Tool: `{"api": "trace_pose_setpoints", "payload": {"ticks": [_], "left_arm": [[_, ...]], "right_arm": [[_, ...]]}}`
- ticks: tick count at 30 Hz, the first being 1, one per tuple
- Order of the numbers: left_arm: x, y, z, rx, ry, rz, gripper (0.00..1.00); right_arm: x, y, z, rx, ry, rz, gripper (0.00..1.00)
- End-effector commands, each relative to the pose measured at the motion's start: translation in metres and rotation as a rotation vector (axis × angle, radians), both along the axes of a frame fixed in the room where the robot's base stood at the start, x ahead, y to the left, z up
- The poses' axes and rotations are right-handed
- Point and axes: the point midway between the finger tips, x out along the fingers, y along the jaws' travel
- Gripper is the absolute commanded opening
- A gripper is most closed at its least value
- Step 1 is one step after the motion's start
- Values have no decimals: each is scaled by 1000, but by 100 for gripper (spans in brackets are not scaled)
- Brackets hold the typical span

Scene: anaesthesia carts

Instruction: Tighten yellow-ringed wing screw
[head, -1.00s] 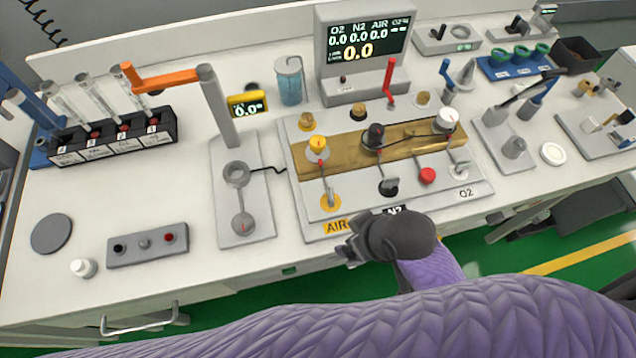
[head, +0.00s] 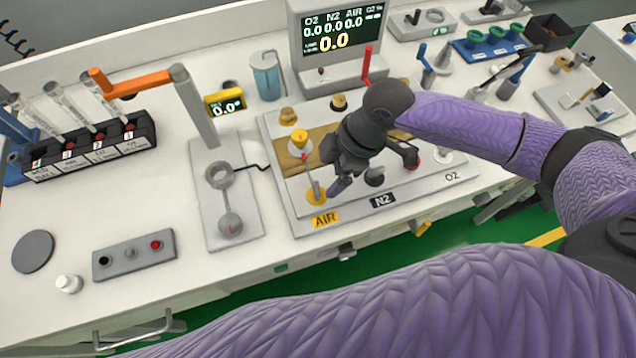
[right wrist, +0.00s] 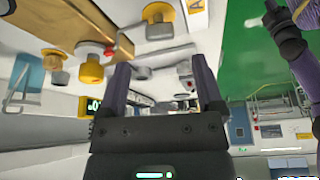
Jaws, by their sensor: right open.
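The yellow-ringed wing screw (head: 316,192) stands above the AIR label at the front left of the gas panel, partly visible just left of my right gripper. In the right wrist view the screw (right wrist: 158,28) is a grey post on a yellow ring at the top, beyond the fingertips. My right gripper (head: 333,172) hangs over the panel, open. In the right wrist view my right gripper (right wrist: 162,66) shows two spread fingers with nothing held between them. My left gripper is not visible in the head view.
A yellow knob (head: 299,138) stands just behind the screw. My right arm hides much of the panel's middle. The gauge screen (head: 336,38) and a red lever (head: 367,64) stand behind. A grey plate with an upright post (head: 194,105) is on the left.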

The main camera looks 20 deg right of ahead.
Motion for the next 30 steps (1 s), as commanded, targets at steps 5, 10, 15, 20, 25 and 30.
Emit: {"api": "trace_pose_setpoints", "payload": {"ticks": [5,10,15,20,25,30], "left_arm": [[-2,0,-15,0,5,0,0],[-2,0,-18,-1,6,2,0],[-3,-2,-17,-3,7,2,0],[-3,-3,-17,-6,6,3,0],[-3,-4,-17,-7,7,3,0],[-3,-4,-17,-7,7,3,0]], "right_arm": [[2,15,-39,1,2,0,85],[4,21,-51,0,0,0,85],[4,21,-51,0,-1,0,85],[4,21,-51,1,-2,-1,64],[4,21,-51,1,-1,0,28],[4,21,-50,1,-2,-1,0]]}}
